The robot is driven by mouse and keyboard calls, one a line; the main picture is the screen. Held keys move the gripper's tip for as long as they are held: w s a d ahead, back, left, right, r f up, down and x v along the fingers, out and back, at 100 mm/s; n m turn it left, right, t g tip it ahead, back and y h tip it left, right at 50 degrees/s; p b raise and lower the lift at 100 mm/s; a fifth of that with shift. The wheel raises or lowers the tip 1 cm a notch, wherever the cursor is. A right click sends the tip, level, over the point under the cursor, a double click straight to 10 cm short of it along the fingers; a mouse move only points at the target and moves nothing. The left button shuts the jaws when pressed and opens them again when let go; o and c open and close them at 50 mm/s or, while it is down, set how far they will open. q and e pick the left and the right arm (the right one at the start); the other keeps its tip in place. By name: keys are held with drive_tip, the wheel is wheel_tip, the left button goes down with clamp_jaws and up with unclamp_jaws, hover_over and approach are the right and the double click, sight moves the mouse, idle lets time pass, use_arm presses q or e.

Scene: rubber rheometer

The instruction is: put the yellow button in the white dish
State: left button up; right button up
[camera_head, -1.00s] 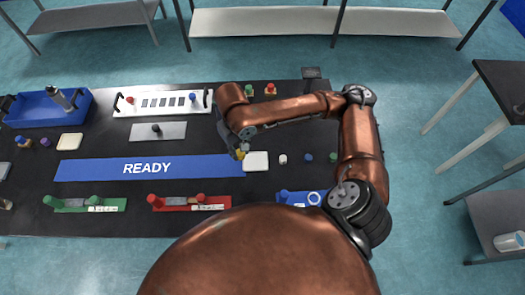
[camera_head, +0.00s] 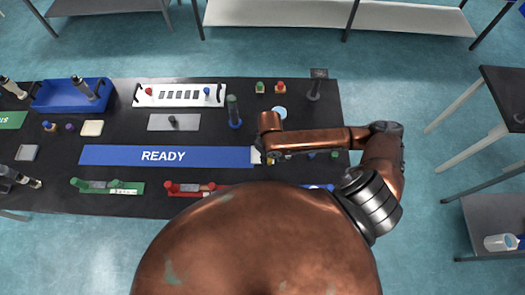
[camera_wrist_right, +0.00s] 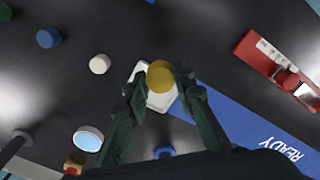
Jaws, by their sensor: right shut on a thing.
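My right gripper (camera_wrist_right: 160,88) is shut on the yellow button (camera_wrist_right: 160,75), which sits between its fingertips. In the head view this gripper (camera_head: 268,158) is beyond the robot's rounded body, near the right end of the blue READY strip. Behind the button in the wrist view is a white square pad (camera_wrist_right: 140,73), partly covered by it; the height between them is unclear. A round dish (camera_wrist_right: 88,138) with a white rim and pale blue inside stands apart from the gripper. It also shows at the back right of the table in the head view (camera_head: 279,113). My left gripper is not in view.
A dark upright post on a blue base (camera_head: 234,112) stands left of the dish. Red (camera_head: 280,86) and green (camera_head: 260,87) buttons are behind it. A white cylinder (camera_wrist_right: 99,64) and a blue knob (camera_wrist_right: 48,38) stand near the pad. The black table between pad and dish is mostly clear.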

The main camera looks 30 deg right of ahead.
drive_tip(key=w+f, duration=0.2)
drive_tip(key=w+d+f, duration=0.1)
drive_tip(key=w+f, duration=0.3)
drive_tip(key=w, duration=0.1)
drive_tip(key=shift+d, duration=0.35)
drive_tip(key=shift+w+f, duration=0.35)
drive_tip(key=shift+f, duration=0.15)
wheel_tip(320, 180, down, 3)
drive_tip(key=shift+w+d+f, duration=0.1)
drive_tip(key=shift+w, duration=0.05)
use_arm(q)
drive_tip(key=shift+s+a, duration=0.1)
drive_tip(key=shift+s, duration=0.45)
use_arm(e)
drive_tip(key=shift+f, duration=0.1)
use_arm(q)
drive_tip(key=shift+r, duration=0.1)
use_arm(e)
drive_tip(key=shift+f, duration=0.15)
drive_tip(key=o, duration=1)
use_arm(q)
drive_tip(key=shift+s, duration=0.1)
